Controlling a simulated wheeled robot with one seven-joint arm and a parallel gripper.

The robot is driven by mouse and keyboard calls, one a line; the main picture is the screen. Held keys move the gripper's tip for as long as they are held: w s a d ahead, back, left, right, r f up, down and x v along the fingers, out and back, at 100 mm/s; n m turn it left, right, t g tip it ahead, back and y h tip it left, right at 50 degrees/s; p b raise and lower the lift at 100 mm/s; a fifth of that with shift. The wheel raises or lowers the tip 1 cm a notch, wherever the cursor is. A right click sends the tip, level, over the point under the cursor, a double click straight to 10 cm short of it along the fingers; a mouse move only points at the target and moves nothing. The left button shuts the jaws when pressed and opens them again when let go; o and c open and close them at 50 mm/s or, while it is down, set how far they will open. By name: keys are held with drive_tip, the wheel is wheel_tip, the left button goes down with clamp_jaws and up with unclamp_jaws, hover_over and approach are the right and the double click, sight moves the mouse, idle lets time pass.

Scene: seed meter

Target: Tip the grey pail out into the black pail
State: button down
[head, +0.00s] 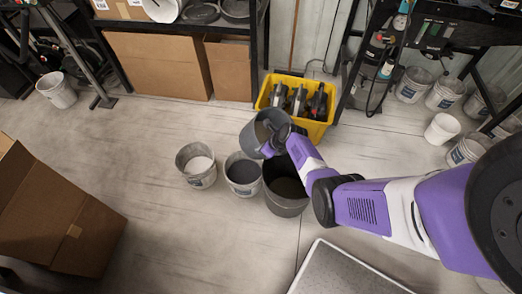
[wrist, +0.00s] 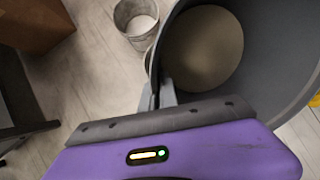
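The grey pail (head: 249,140) is held up off the floor, above and behind the black pail, and looks tilted. My gripper (head: 270,150) is shut on its rim. In the wrist view the grey pail (wrist: 285,55) fills the upper right, with a finger at its wall and a tan-brown round area inside; I cannot tell whether that is contents or bare bottom. The black pail (head: 286,207) stands upright on the floor below my gripper, its mouth partly covered by my arm. I see no material falling between the pails.
Two smaller pails stand left of the black pail: one with pale contents (head: 196,167), one with dark contents (head: 243,174). A yellow bin (head: 316,130) of tools is behind. A cardboard box (head: 60,215) is at left. A grey-topped platform (head: 340,270) is in front.

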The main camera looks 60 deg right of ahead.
drive_tip(key=shift+s+f+t+b, duration=0.2)
drive_tip(key=shift+f+t+b, duration=0.25)
drive_tip(key=shift+b, duration=0.2)
drive_tip(key=t+b, duration=0.1)
drive_tip(key=b, duration=0.1)
drive_tip(key=s+t+b, duration=0.1)
drive_tip(key=b, duration=0.2)
drive_tip(key=shift+s+d+f+t+b, duration=0.1)
drive_tip(key=shift+f+t+b, duration=0.15)
drive_tip(key=shift+f+b, duration=0.1)
drive_tip(key=s+f+t+b, duration=0.2)
drive_tip(key=s+t+b, duration=0.2)
drive_tip(key=b, duration=1.2)
drive_tip(key=s+f+m+t+b, duration=0.1)
drive_tip(key=s+f+t+b, duration=0.2)
drive_tip(key=b, duration=1.3)
drive_tip(key=shift+s+d+t, duration=0.2)
drive_tip(key=shift+s+t, duration=1.05)
drive_tip(key=shift+t, duration=1.45)
drive_tip(key=shift+r, duration=0.1)
